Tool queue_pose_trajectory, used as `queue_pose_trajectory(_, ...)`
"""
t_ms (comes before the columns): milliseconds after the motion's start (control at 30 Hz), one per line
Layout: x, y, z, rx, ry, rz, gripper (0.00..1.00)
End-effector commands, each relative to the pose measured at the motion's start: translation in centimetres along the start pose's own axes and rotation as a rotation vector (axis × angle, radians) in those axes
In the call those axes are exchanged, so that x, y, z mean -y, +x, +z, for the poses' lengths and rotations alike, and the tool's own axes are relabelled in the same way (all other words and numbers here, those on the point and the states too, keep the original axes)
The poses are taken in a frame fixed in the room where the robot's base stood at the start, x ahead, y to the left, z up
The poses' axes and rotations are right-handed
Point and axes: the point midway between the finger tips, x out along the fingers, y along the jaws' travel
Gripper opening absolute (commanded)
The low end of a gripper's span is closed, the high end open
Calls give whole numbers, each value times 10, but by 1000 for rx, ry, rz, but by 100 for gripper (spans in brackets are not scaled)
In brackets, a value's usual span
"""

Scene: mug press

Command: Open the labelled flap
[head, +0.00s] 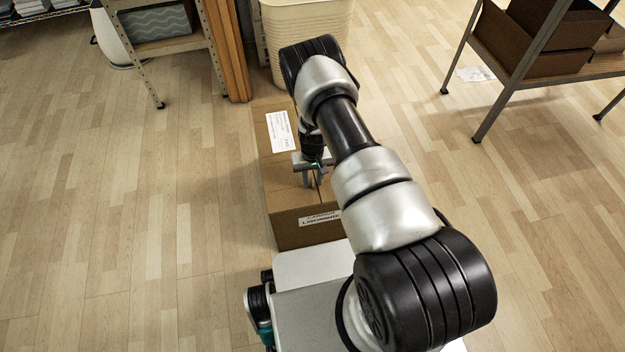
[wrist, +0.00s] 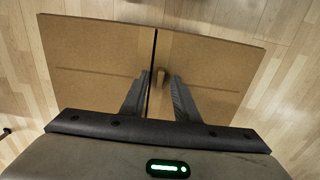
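A closed cardboard box (head: 300,230) stands on the floor in front of my base. Its labelled flap (head: 275,165) is the left half of the top and lies flat, with a white label (head: 280,131) on it. My gripper (head: 312,182) points down over the near part of the top, close to the middle seam. In the wrist view the fingers (wrist: 157,88) are apart, with a small tan tab (wrist: 160,76) showing between them beside the dark seam. I cannot tell whether they touch it. No label shows in the wrist view. My arm hides much of the right flap.
A cream bin (head: 305,20) stands behind the box. A metal shelf with a patterned bin (head: 155,22) is at back left, and a shelf with brown boxes (head: 545,35) at back right. The floor left of the box is clear.

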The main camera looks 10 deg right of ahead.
Motion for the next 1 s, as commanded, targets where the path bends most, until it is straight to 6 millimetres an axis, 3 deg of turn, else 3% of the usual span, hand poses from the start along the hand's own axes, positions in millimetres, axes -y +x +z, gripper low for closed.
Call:
queue_pose_trajectory(67,0,0,0,0,0,0,28)
queue_pose_trajectory(233,0,0,0,0,0,0,0)
queue_pose_trajectory(667,2,-4,0,0,-2,22,0)
queue_pose_trajectory(1000,15,-34,0,-2,-12,214,0)
